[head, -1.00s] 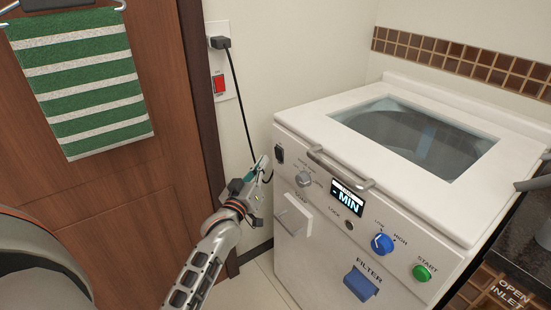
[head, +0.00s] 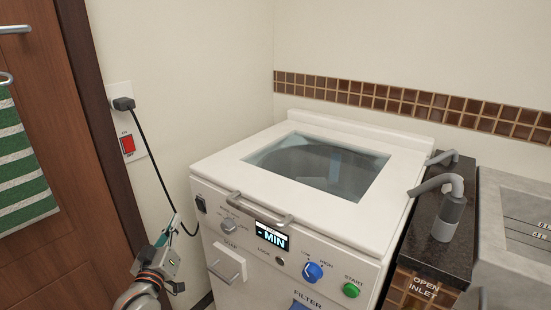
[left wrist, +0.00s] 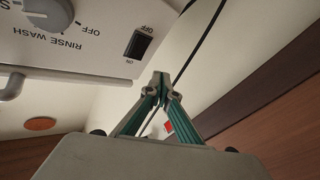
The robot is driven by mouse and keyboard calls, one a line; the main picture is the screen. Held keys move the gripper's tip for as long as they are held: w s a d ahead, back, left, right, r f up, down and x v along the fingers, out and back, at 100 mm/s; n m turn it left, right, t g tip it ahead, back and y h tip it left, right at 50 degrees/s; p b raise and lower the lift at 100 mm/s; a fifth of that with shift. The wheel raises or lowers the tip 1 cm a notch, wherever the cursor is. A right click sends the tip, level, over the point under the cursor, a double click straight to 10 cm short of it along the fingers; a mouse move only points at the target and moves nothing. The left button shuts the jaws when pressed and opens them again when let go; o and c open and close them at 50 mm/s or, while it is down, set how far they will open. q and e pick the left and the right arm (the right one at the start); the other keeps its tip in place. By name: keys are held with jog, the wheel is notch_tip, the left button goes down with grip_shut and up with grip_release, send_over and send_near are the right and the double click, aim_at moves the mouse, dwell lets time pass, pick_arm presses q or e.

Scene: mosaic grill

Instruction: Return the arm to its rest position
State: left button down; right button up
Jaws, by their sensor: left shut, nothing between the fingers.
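My left gripper (head: 172,225) is at the lower left of the head view, beside the front left corner of the white washing machine (head: 330,222). In the left wrist view its green-sided fingers (left wrist: 161,84) meet at the tips, shut with nothing between them. A black rocker switch (left wrist: 139,43) on the machine's panel is close by in that view, apart from the fingertips. My right gripper is not in view.
A black cord (head: 160,170) hangs from a wall plug above a red switch (head: 128,144). A wooden door (head: 50,120) with a striped green towel (head: 20,165) is at the left. A dark counter with a grey tap (head: 447,215) stands right of the machine.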

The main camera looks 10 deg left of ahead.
pick_arm(q)
jog(key=s+d+f+m+g+h+p, duration=0.2)
jog(key=s+d+f, duration=0.4)
jog(key=s, duration=0.5)
jog(key=s+d+f+m+g+h+p, duration=0.2)
jog(key=s+d+f+m+g+p, duration=0.1)
jog(key=s+d, duration=0.6)
jog(key=s+d+f+m+g+h+p, duration=0.2)
jog(key=s+d+f+m, duration=0.4)
jog(key=s, duration=0.6)
notch_tip(320, 180, down, 3)
jog(key=shift+s+d+r+g+h+p, duration=0.1)
jog(key=shift+s+d+g+h+p, duration=0.25)
jog(key=shift+d+g+p, duration=0.6)
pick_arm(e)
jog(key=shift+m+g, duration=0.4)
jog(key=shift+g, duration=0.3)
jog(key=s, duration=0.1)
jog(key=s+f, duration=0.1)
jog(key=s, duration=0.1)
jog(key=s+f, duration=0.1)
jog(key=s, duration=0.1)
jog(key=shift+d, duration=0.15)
pick_arm(q)
jog(key=shift+d+t, duration=0.25)
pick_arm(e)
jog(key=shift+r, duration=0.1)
